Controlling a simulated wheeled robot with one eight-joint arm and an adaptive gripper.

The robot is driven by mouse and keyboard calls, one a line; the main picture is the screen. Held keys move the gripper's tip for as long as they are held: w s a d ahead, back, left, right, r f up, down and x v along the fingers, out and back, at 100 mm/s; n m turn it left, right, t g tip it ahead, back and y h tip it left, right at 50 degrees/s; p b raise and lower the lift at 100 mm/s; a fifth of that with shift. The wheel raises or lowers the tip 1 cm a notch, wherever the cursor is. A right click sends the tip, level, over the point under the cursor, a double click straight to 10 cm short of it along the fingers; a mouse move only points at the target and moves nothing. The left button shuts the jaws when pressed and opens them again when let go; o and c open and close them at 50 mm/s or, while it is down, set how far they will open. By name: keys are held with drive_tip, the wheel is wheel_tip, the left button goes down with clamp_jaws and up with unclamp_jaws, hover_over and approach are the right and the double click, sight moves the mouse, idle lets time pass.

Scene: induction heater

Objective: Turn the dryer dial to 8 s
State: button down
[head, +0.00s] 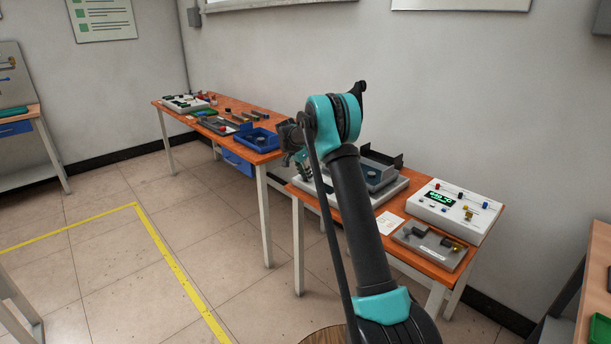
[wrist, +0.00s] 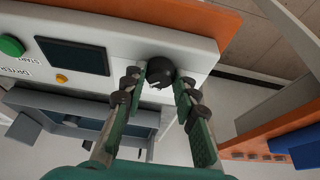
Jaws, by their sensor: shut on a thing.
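The dryer dial (wrist: 159,70) is a round black knob on the white dryer panel (wrist: 200,52) in the wrist view. My gripper (wrist: 160,80) has its two green fingers on either side of the dial, with dark pads at their tips, and is shut on it. The dial's marks are too small or covered to read. The panel also bears a dark, blank-looking screen (wrist: 73,56) and a green start button (wrist: 11,45). In the head view the dryer (head: 382,174) stands on the near orange bench, and my arm hides the dial.
A white box with a green display (head: 439,198) and a grey fixture (head: 430,247) stand right of the dryer. Another orange bench (head: 258,154) with a blue tray (head: 256,140) stands behind to the left. The floor at left is open.

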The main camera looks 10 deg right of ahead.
idle(0.3)
drive_tip(key=c, duration=1.2)
unclamp_jaws()
drive_tip(key=v, duration=1.2)
drive_tip(key=shift+d, duration=0.1)
